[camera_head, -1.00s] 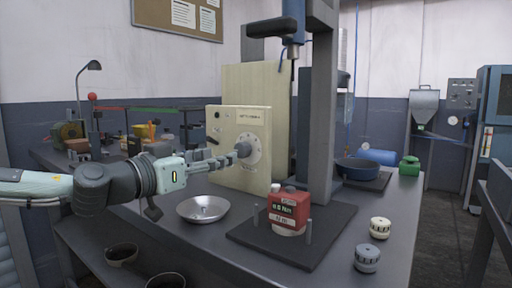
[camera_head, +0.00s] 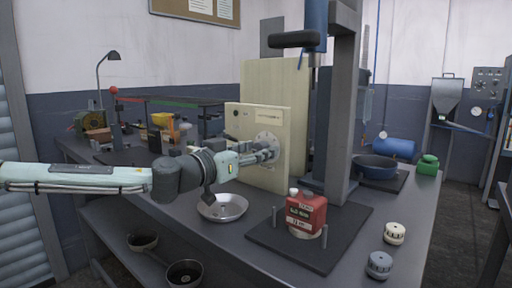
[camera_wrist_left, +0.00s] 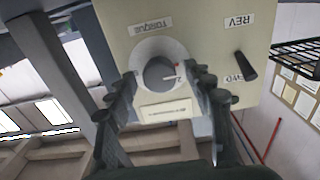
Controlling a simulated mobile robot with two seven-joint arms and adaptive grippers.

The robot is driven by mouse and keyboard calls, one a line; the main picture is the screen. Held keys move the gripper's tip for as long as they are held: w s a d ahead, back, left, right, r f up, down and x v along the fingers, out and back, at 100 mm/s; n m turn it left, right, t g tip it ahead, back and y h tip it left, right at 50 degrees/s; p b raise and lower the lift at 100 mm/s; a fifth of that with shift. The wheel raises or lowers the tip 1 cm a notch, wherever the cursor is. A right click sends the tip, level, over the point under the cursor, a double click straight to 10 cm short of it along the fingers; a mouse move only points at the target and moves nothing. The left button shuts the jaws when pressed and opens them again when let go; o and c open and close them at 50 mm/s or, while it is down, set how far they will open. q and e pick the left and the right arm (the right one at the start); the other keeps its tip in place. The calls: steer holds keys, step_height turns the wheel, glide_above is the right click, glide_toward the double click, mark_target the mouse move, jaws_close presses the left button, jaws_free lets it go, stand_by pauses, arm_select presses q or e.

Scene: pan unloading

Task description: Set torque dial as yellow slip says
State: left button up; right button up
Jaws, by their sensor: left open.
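The torque dial (camera_wrist_left: 160,72) is a dark round knob on a pale ring, set in a cream panel (camera_wrist_left: 120,25). The wrist view shows it upside down, with a TORQUE label (camera_wrist_left: 152,25) beside it. A red mark shows at the knob's right side in that view. My left gripper (camera_wrist_left: 162,82) is open, one finger on each side of the knob; contact is unclear. In the head view the left gripper (camera_head: 270,154) covers part of the dial's plate (camera_head: 268,139). A cream label (camera_wrist_left: 166,110) sits across the dial from TORQUE, its print unreadable. I cannot identify a yellow slip.
A REV/FWD lever (camera_wrist_left: 246,66) sits beside the dial. Below the arm is a metal bowl (camera_head: 222,208). A red device (camera_head: 306,213) stands on a dark mat by a grey post (camera_head: 343,110). Two knobs (camera_head: 394,233) (camera_head: 379,265) lie at the bench's right edge.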

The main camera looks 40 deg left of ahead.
arm_select(q)
steer(key=c, duration=1.2)
steer(key=shift+o, duration=0.2)
